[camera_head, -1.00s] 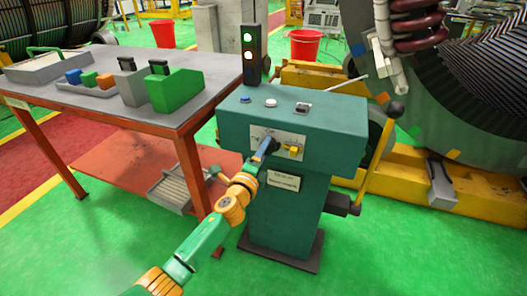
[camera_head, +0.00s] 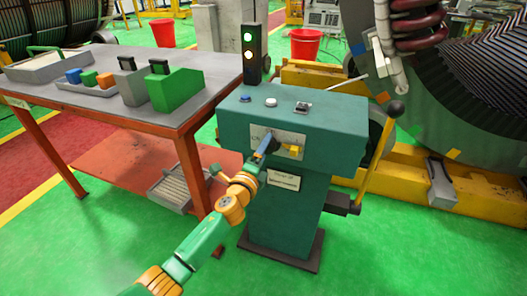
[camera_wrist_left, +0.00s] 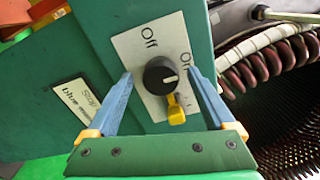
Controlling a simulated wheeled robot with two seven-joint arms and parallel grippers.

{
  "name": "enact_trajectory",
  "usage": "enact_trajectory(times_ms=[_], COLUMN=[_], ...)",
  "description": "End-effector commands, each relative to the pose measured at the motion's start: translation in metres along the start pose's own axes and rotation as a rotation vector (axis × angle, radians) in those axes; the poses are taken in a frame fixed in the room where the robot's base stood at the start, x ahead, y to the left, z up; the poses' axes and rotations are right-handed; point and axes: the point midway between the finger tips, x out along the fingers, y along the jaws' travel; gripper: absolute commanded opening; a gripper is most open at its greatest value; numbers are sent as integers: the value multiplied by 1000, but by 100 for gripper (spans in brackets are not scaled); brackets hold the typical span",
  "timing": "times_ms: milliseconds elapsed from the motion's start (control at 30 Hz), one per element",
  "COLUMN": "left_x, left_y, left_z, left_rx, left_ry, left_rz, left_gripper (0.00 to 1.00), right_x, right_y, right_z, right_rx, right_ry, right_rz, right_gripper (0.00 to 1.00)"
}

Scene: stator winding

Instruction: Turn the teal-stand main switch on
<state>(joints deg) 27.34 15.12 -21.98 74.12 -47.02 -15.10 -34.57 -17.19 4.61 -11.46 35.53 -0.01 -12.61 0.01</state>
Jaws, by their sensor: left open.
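The teal stand (camera_head: 290,215) is upright in the middle of the head view, with a pale switch plate (camera_head: 260,131) on its front face. In the left wrist view, the main switch is a round black knob (camera_wrist_left: 158,76) with a white pointer mark on its right side. The plate reads "Off" above the knob and apparently "On" to the upper right. A yellow piece (camera_wrist_left: 176,110) sits just below the knob and partly covers lettering. My left gripper (camera_wrist_left: 165,80) is open, its blue fingers either side of the knob with visible gaps. My right gripper is not in view.
The stand's top carries a blue button (camera_head: 245,98), a white button (camera_head: 271,102), a small switch (camera_head: 303,108) and a signal tower (camera_head: 252,50) with lit lamps. A yellow lever (camera_head: 378,155) rises at its right. A work table (camera_head: 200,100) stands close on the left.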

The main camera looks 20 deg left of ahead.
Motion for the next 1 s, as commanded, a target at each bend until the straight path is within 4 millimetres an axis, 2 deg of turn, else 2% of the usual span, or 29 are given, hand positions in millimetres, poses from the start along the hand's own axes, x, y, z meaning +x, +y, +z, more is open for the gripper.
enact_trajectory(times_ms=[167, 400, 500, 933, 1000], left_x=[-11, -56, -68, -71, -72], left_y=[-1, 0, 0, 0, 7], left_z=[0, 0, 0, 0, -1], left_rx=[0, -1, 0, 0, -13], left_ry=[0, 2, 0, 0, 1], left_rz=[1, 1, 1, 0, 16], left_gripper=[87, 87, 87, 87, 87], right_x=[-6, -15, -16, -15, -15], right_y=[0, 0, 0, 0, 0], right_z=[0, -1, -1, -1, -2], right_rx=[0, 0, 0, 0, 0], right_ry=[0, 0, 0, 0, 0], right_rz=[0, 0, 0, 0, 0], right_gripper=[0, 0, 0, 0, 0])
